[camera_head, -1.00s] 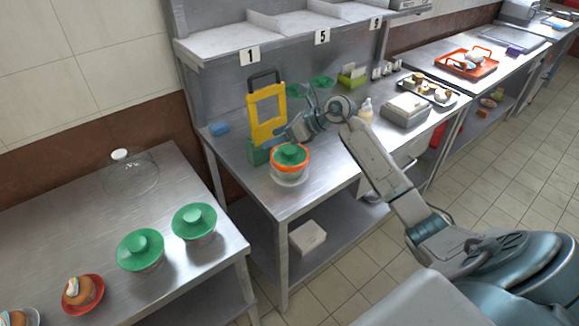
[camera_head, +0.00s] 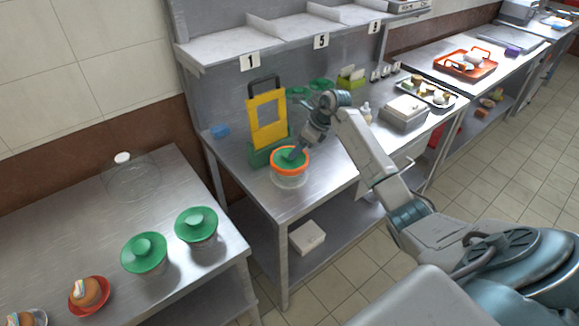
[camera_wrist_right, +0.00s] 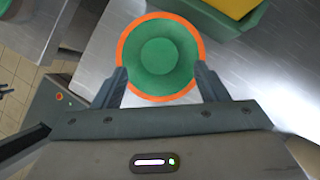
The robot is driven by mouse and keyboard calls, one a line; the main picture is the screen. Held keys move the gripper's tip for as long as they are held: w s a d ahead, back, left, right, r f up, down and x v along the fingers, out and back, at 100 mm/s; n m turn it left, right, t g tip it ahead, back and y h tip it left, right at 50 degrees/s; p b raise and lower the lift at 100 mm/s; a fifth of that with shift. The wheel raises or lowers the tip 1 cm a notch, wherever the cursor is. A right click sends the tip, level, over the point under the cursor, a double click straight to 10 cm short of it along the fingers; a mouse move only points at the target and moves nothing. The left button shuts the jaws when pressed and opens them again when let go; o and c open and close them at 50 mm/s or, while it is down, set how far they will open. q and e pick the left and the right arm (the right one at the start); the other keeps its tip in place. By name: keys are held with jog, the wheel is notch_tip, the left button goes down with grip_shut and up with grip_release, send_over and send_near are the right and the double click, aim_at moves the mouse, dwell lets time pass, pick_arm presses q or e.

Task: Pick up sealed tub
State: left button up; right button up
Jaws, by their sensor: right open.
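The sealed tub (camera_head: 290,178) is a clear tub with an orange rim and a green lid. It stands near the front edge of the steel table in the head view. In the right wrist view the tub (camera_wrist_right: 160,57) is seen from above, with its round lid knob in the middle. In the wrist view my right gripper (camera_wrist_right: 160,78) is open, with one finger on each side of the tub's near part. Contact cannot be told. My left gripper is not in view.
A yellow frame in a green base (camera_head: 267,122) stands close behind the tub. Two green-lidded tubs (camera_head: 144,254) (camera_head: 196,227) and a glass dome (camera_head: 131,178) are on the left table. A shelf (camera_head: 285,30) hangs above. Bare steel lies right of the tub.

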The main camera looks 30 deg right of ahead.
aim_at(289, 167)
jog(key=shift+p+x, duration=0.6)
jog(key=shift+x, duration=1.25)
jog(key=shift+a+r, duration=0.1)
grip_shut()
